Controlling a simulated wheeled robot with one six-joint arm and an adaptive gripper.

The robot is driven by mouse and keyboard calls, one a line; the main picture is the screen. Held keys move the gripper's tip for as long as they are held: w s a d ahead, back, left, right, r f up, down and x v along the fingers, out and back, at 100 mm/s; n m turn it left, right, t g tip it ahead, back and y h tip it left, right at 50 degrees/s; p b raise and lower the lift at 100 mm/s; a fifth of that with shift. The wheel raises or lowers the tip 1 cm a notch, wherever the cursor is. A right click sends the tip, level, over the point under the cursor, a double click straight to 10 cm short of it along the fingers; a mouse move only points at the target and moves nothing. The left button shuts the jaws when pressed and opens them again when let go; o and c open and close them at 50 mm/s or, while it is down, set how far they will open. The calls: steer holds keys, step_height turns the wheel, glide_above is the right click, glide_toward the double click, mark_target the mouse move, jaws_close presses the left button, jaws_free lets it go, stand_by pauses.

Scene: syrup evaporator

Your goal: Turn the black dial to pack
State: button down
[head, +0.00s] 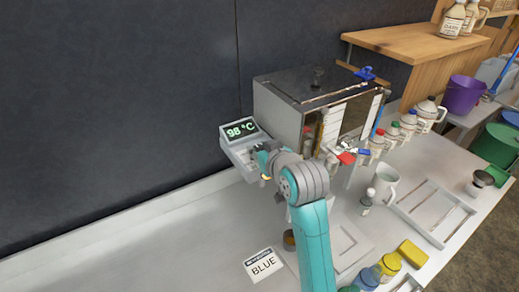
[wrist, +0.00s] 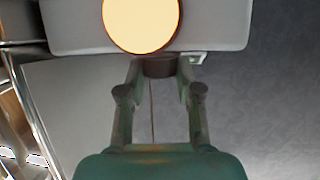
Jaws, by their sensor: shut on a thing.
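A light grey control box (head: 240,150) with a green-lit display (head: 241,131) reading 98 °C stands at the left end of the evaporator. In the wrist view my gripper (wrist: 160,72) is shut on the black dial (wrist: 160,66), with one finger on each side of it. A large glowing pale-orange lamp (wrist: 141,24) is just beyond the dial on the box face. In the head view my wrist hides the dial and most of the fingers. The dial's markings and where it points cannot be read.
The metal evaporator (head: 315,95) stands directly behind and right of my arm. A card reading BLUE (head: 263,265) lies on the bench (head: 150,250). The bench is clear at left; bottles and trays crowd the right.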

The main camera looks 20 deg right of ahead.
stand_by(0.4)
steer(key=c, duration=0.8)
jaws_free()
steer(key=shift+o, duration=0.2)
steer(key=v, duration=0.7)
steer(key=shift+s, duration=0.2)
